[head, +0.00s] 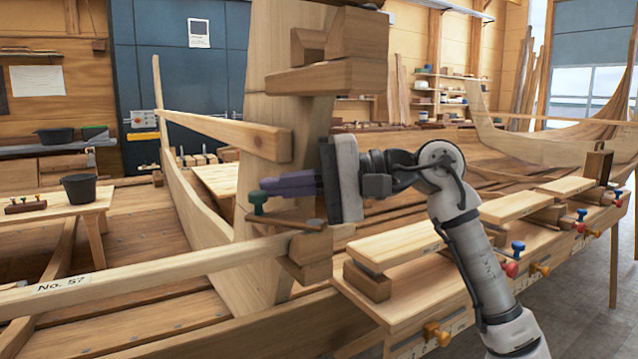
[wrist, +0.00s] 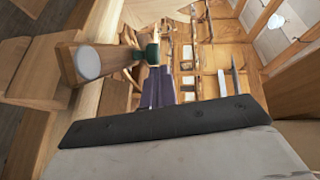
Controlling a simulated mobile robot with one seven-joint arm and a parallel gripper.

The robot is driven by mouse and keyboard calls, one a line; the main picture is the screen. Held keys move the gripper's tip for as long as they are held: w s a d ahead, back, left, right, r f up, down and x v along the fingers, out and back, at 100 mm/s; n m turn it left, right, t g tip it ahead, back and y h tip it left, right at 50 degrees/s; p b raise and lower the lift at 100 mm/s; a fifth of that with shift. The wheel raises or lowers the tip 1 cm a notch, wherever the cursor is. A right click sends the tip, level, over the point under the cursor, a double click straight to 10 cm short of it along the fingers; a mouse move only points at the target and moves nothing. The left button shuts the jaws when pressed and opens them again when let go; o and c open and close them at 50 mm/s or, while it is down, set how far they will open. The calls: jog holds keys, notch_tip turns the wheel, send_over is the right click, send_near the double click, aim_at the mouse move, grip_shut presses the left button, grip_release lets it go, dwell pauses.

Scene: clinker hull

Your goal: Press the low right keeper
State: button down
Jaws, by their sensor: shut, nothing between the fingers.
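My gripper (head: 268,187) points left beside the tall wooden post (head: 268,130), its purple fingers together and empty. In the wrist view the purple fingers (wrist: 159,72) also lie side by side. The likely low right keeper is a thin wooden bar (head: 285,221) with a green knob (head: 258,201), on the post's lower block (head: 306,252). In the wrist view a green knob (wrist: 152,53) is close left of the fingertips, next to a wooden piece with a pale round end (wrist: 88,62).
Wooden blocks (head: 325,78) jut from the post above my gripper. A long rail marked No. 57 (head: 130,277) runs in from the left. Planks (head: 405,242) and a ledge with coloured knobs (head: 518,246) are at right. A black bucket (head: 78,188) stands far left.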

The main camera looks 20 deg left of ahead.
jog(key=b+v, duration=0.1)
jog(key=v, duration=1.3)
jog(key=shift+b, duration=0.3)
